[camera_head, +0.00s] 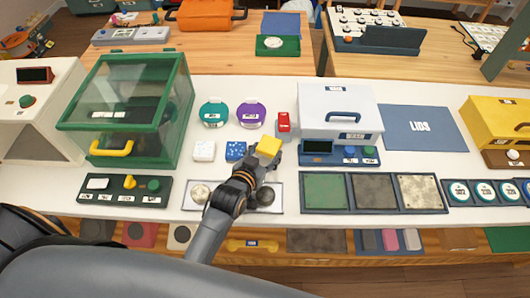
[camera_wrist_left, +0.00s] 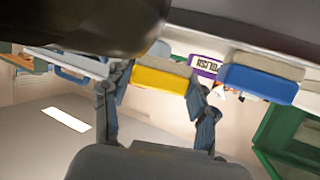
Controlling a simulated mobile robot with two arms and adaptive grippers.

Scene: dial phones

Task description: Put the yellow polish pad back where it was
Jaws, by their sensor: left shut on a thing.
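The yellow polish pad (camera_head: 269,147) is held in my left gripper (camera_head: 266,157), to the right of the blue speckled pad (camera_head: 236,150). In the left wrist view the yellow pad (camera_wrist_left: 161,77) sits between the two fingers of the gripper (camera_wrist_left: 160,80), with the blue pad (camera_wrist_left: 262,82) to its right. A white speckled pad (camera_head: 204,151) lies left of the blue one. Whether the yellow pad touches the table is hard to tell. My right gripper is not in view.
Behind the pads stand a teal container (camera_head: 213,112), a purple container (camera_head: 250,112) and a red bottle-like item (camera_head: 284,123). A white lidded machine (camera_head: 340,108) is close on the right. A light tray (camera_head: 220,205) with round pieces lies under my arm. A green glass case (camera_head: 130,110) stands left.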

